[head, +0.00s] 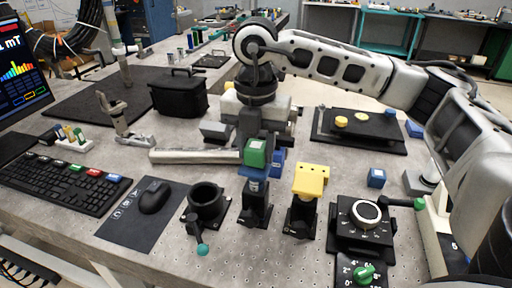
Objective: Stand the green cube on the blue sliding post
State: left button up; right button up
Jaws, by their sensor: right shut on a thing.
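The green cube (256,152) is near the middle of the head view, upright, with a pale mark on its face. My right gripper (257,138) comes down from above and behind it and is shut on it; the fingertips are largely hidden. The blue sliding post (254,172) shows its blue top directly under the cube, above a dark base. I cannot tell whether the cube's underside touches the blue top. My left gripper is not in view.
A yellow-topped post (311,181) stands just right. A blue block (277,162) is close beside the cube. A black ring holder (207,202) with a teal knob is left, a dial box (362,222) right.

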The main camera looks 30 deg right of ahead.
aim_at(256, 145)
jog(key=shift+f, duration=0.3)
jog(key=shift+f, duration=0.2)
jog(key=o, duration=1)
jog(key=shift+r, duration=0.1)
notch_tip(256, 145, up, 12)
jog(key=shift+r+p, duration=0.15)
jog(key=shift+p, duration=0.3)
